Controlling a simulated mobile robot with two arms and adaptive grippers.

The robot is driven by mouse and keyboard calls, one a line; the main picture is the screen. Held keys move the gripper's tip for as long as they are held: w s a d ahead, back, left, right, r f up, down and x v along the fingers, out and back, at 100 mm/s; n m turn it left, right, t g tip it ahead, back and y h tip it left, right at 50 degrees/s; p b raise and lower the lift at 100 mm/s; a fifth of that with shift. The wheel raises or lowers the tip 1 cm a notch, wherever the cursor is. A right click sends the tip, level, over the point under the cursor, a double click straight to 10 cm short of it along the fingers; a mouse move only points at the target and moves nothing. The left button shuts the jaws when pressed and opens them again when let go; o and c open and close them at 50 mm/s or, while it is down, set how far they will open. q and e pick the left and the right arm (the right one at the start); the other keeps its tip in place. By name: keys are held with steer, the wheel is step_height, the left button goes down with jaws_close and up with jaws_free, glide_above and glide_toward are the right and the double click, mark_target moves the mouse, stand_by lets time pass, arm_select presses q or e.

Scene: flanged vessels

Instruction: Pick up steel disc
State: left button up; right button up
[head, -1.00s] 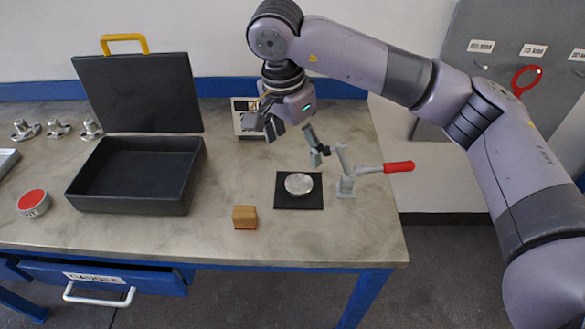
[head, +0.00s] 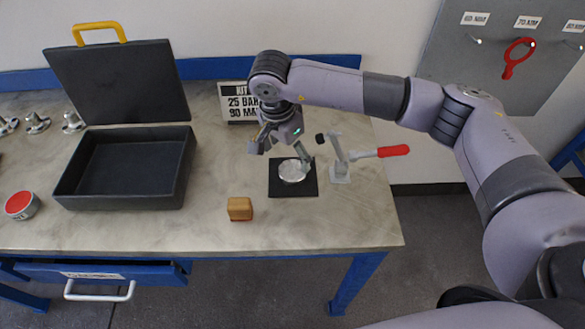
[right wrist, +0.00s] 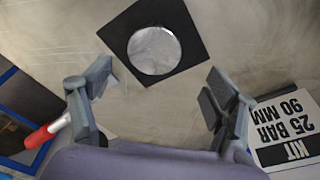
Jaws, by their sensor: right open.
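The steel disc (head: 292,172) is round, flat and silvery, and lies on a square black mat (head: 280,190) on the workbench. My right gripper (head: 280,154) is open and empty, above and just behind the disc, with one finger overlapping the disc's edge in the head view. In the right wrist view the disc (right wrist: 154,50) lies on the mat (right wrist: 190,42), beyond the spread fingertips of the gripper (right wrist: 158,84) and roughly between them. No contact shows. My left gripper is not in view.
A toggle clamp with a red handle (head: 394,151) stands right of the mat. A wooden block (head: 240,208) lies in front left. An open black case (head: 120,203) stands left. A sign (head: 234,103) stands behind the gripper. Bare bench lies in front of the mat.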

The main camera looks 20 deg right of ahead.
mark_target(292, 170)
steer(key=shift+f, duration=0.2)
steer(key=shift+s+d+f+p, duration=0.15)
steer(key=shift+f+p, duration=0.15)
steer(key=f, duration=0.1)
steer(key=f+p, duration=0.1)
steer(key=f, duration=0.1)
steer(key=shift+s+d+f+p, duration=0.1)
steer(key=shift+d+f+p, duration=0.2)
steer(key=shift+d, duration=0.05)
steer(key=shift+f, duration=0.4)
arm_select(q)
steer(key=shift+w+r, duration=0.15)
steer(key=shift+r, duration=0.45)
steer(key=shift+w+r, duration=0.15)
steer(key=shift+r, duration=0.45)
arm_select(e)
steer(key=c, duration=1.9)
